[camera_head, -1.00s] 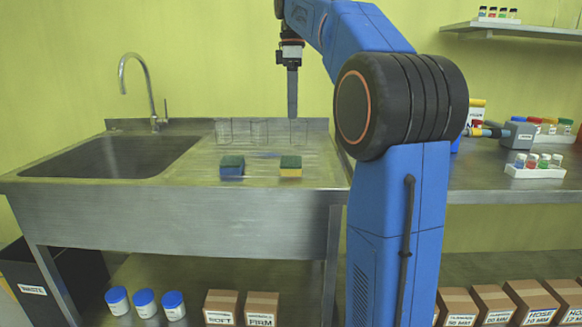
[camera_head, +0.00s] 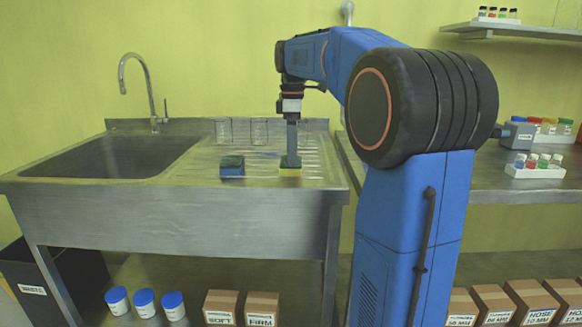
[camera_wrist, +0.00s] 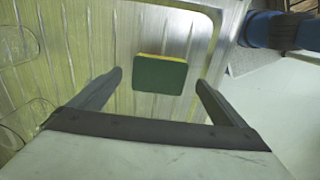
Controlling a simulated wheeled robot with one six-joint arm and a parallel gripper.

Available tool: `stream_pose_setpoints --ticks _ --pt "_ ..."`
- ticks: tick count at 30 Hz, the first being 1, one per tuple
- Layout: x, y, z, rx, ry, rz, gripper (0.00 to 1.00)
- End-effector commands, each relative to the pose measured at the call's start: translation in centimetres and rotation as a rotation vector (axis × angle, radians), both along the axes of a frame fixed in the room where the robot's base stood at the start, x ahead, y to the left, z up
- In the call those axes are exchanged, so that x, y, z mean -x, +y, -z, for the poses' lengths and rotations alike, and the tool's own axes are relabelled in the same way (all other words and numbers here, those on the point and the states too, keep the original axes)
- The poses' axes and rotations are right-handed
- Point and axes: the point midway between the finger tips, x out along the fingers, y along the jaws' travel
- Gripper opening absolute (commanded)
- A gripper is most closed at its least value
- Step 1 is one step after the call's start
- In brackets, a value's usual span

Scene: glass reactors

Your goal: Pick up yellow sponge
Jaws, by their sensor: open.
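The yellow sponge (camera_head: 290,171) has a dark green top and lies on the ribbed drainboard right of the sink. In the wrist view its green top (camera_wrist: 160,75) faces me, with a thin yellow edge showing along its far side. My gripper (camera_head: 291,165) points down right over the sponge in the head view and hides part of its top. In the wrist view my gripper (camera_wrist: 157,78) is open, with one finger on each side of the sponge and gaps between. I cannot tell how far the fingertips are above it.
A blue sponge (camera_head: 232,167) with a dark green top lies left of the yellow one. Several clear glasses (camera_head: 259,131) stand behind, along the drainboard's back. The sink basin (camera_head: 110,156) and faucet (camera_head: 150,90) are at the left. A vial rack (camera_head: 535,171) stands on the right bench.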

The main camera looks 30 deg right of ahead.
Motion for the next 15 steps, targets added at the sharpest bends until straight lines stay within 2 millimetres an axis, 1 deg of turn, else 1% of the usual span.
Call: stream_pose_setpoints --ticks 1,3,6,10,15 --pt "0.0 0.0 0.8 0.000 0.002 0.000 0.96" --pt "-0.1 0.0 1.7 0.000 0.002 0.000 0.96" --pt "-0.1 0.0 2.7 -0.001 0.001 0.000 0.96" --pt "-0.1 0.0 3.3 0.000 0.000 0.000 0.96" --pt "-0.1 0.0 3.3 0.000 0.000 0.000 0.96"
